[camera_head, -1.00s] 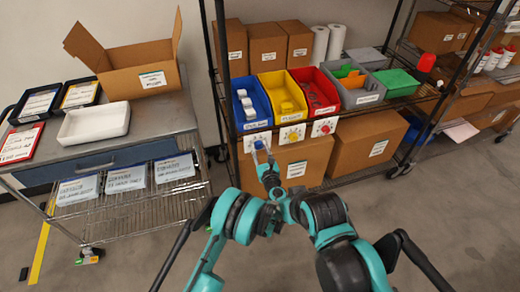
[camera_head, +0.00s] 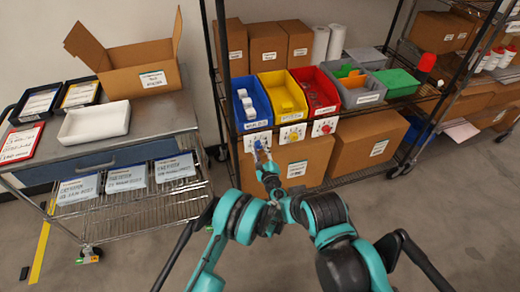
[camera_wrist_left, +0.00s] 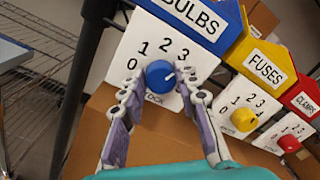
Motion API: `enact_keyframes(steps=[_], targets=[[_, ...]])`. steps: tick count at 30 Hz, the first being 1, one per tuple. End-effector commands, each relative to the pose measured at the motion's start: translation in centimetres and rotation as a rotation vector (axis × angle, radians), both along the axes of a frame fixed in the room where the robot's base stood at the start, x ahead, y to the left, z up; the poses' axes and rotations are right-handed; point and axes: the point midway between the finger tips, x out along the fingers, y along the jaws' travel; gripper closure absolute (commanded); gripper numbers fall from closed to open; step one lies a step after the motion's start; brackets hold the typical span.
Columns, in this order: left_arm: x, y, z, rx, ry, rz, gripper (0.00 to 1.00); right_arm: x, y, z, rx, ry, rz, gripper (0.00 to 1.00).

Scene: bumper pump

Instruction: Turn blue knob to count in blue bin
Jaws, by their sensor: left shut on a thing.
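The blue knob (camera_wrist_left: 160,76) is on a white dial plate (camera_wrist_left: 136,52) marked 0, 1, 2, 3, under the BULBS label. Its white pointer line points right and slightly up, near the 3. My left gripper (camera_wrist_left: 163,92) is shut on the knob, one finger on each side. In the head view, my left gripper (camera_head: 263,156) reaches up to the dial below the blue bin (camera_head: 264,105). The blue bin holds a row of small white boxes (camera_head: 246,103); the exact number is hard to tell. My right gripper cannot be made out.
A yellow bin (camera_head: 293,112) and a red bin (camera_head: 326,108) stand to the right, with a yellow knob (camera_wrist_left: 244,119) and a red knob (camera_wrist_left: 289,143) below. Cardboard boxes (camera_head: 300,160) sit under the shelf. A steel cart (camera_head: 110,150) stands at left.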

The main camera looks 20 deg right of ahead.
Motion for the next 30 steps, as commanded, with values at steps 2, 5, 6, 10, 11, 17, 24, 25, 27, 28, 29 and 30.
enact_keyframes(steps=[2, 5, 6, 10, 11, 17, 24, 25, 27, 28, 29, 30], targets=[[0.09, 0.06, 0.05, -0.014, -0.001, 0.001, 0.98, -0.01, 0.0, 0.01, 0.0, 0.0, 0.0, 0.6], [0.09, 0.07, 0.05, -0.023, -0.002, 0.001, 0.98, -0.01, 0.0, 0.01, 0.0, 0.0, 0.0, 0.6], [0.1, 0.07, 0.05, -0.025, -0.002, 0.001, 0.98, -0.01, 0.0, 0.01, 0.0, 0.0, 0.0, 0.6], [0.1, 0.08, 0.06, -0.026, -0.002, 0.001, 0.98, 0.0, 0.0, 0.01, 0.0, 0.0, 0.0, 0.6], [0.1, 0.08, 0.06, -0.026, -0.002, 0.001, 0.98, 0.0, 0.0, 0.01, 0.0, 0.0, 0.0, 0.6], [0.11, 0.08, 0.06, -0.025, -0.002, 0.001, 0.61, 0.0, 0.0, 0.01, 0.0, 0.0, 0.0, 0.6], [0.05, 0.03, 0.02, -0.026, -0.001, 0.001, 0.48, 0.0, 0.0, 0.01, 0.0, 0.0, 0.0, 0.6], [0.05, 0.03, 0.02, -0.026, -0.001, 0.001, 0.48, -0.01, 0.0, 0.01, 0.0, 0.0, 0.0, 0.6], [0.04, 0.03, 0.02, -0.026, -0.001, 0.001, 0.48, 0.0, 0.01, 0.0, 0.0, 0.0, 0.0, 0.6], [0.04, 0.03, 0.02, -0.026, -0.001, 0.001, 0.48, -0.01, 0.0, 0.01, 0.0, 0.0, 0.0, 0.6], [0.03, 0.02, 0.01, -0.026, -0.001, 0.001, 0.48, 0.0, 0.0, 0.0, 0.0, 0.0, 0.0, 0.6], [0.03, 0.02, 0.01, -0.026, -0.001, 0.001, 0.48, 0.0, 0.0, 0.0, 0.0, 0.0, 0.0, 0.6]])
